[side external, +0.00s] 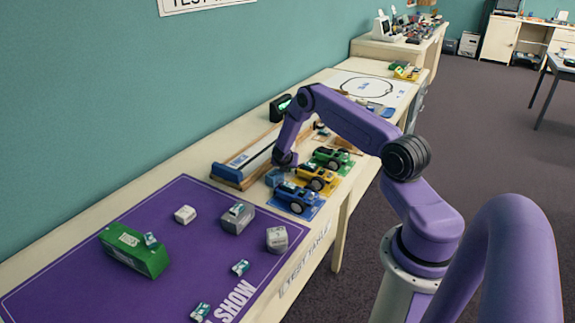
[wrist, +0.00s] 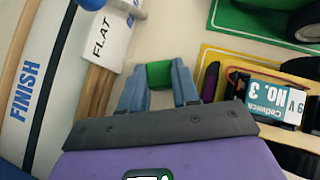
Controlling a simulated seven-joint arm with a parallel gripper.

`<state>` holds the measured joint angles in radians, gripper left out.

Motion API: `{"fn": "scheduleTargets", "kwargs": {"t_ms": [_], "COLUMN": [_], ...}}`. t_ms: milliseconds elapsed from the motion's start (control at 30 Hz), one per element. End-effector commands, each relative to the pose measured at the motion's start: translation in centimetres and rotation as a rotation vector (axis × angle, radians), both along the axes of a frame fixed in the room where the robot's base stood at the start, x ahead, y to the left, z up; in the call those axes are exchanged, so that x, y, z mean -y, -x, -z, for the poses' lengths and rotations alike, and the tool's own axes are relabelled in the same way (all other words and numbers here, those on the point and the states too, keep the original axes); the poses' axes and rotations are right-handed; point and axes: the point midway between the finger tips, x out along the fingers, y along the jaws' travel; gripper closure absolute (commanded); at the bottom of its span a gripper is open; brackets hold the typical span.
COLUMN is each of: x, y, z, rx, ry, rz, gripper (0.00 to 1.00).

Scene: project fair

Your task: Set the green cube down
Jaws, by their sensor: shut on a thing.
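The green cube (wrist: 159,74) shows in the wrist view between the two blue-grey fingers of my gripper (wrist: 158,82). The fingers are shut on it, and only one green face is visible. In the side external view my gripper (side external: 275,177) is low over the white table, between the track and the row of toy cars. The cube cannot be made out there. Whether the cube touches the table is hard to tell.
A track marked FINISH (wrist: 25,90) and a block labelled FLAT (wrist: 108,40) lie left of the cube. Blue (side external: 296,197), yellow (side external: 317,177) and green (side external: 331,158) cars stand close by. A purple mat (side external: 200,255) holds a green box (side external: 137,251) and several small items.

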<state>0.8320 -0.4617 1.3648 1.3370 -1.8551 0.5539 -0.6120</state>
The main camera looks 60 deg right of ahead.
Motion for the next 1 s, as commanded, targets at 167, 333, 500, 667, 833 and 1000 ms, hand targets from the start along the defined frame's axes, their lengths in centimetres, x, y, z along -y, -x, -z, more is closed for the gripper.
{"fn": "scheduleTargets", "kwargs": {"t_ms": [167, 333, 500, 667, 833, 1000], "x": [0.0, 0.0, 0.0, 0.0, -0.6, -2.2], "y": [0.0, 0.0, 0.0, 0.0, 0.2, 0.9], "z": [0.0, 0.2, 0.2, 0.1, -0.8, -2.6], "rx": [0.0, 0.001, 0.001, 0.001, 0.0, 0.001], "ry": [0.0, 0.0, 0.0, 0.0, 0.0, 0.001], "rz": [0.0, 0.001, 0.001, 0.001, 0.0, -0.001], "gripper": [1.0, 0.59, 0.59, 0.59, 0.59, 0.59]}}
